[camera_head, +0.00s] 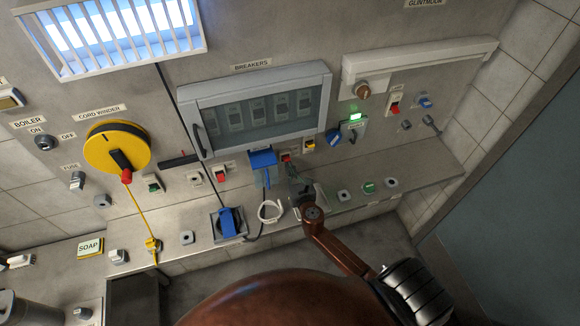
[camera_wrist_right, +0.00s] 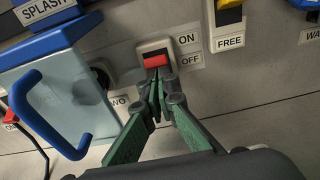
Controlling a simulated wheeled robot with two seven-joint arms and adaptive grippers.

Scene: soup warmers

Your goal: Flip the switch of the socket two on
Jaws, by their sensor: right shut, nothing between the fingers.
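A red rocker switch (camera_wrist_right: 155,61) in a pale frame is on the wall, with ON and OFF labels at its right. It also shows small in the head view (camera_head: 286,157). In the head view the right gripper (camera_head: 301,186) is small and dark below the switch. The switch's setting is unclear. My left gripper is not in view.
A blue-framed clear cover with a blue handle (camera_wrist_right: 65,125) stands out close to the gripper's left. A yellow switch labelled FREE (camera_wrist_right: 229,15) is to the right. The breaker box (camera_head: 258,108) is above; several sockets and a blue plug (camera_head: 229,222) line the ledge below.

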